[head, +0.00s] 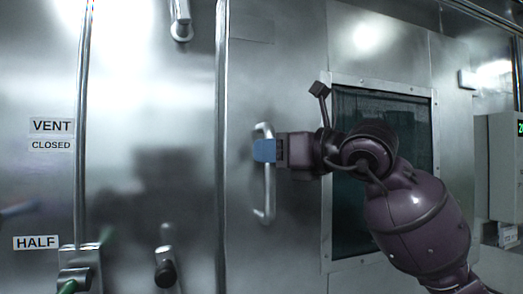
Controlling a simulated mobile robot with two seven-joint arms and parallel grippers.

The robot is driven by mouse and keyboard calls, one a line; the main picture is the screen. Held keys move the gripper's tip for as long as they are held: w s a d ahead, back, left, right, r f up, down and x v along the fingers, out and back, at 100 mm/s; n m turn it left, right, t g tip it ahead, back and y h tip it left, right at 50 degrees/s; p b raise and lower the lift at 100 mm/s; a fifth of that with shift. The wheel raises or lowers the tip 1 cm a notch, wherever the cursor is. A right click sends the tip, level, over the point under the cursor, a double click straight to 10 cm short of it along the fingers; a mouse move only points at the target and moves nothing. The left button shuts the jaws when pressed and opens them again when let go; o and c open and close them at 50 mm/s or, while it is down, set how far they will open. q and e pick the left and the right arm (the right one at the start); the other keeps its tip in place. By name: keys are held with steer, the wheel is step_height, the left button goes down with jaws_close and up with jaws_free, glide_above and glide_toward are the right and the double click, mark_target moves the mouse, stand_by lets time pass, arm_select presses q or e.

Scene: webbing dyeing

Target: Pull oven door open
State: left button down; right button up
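The oven door (290,50) is a tall brushed-steel panel with a dark window (345,215) in a riveted frame. It looks shut, its left edge along a vertical steel strip. A vertical bar handle (267,195) is on the door, left of the window. My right gripper (262,151) reaches in from the right, its blue fingertips at the upper part of the handle. The fingers cover that part of the bar, so I cannot tell whether they are closed around it or only beside it. My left gripper is not in view.
Left of the door is a steel panel with labels VENT (52,126), CLOSED (51,145) and HALF (36,243). A lever with a green grip (70,286) and a black knob (166,273) stick out there. A control box (505,165) stands at the far right.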

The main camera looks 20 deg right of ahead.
steer(key=shift+x, duration=1.1)
steer(key=shift+c, duration=0.3)
jaws_close()
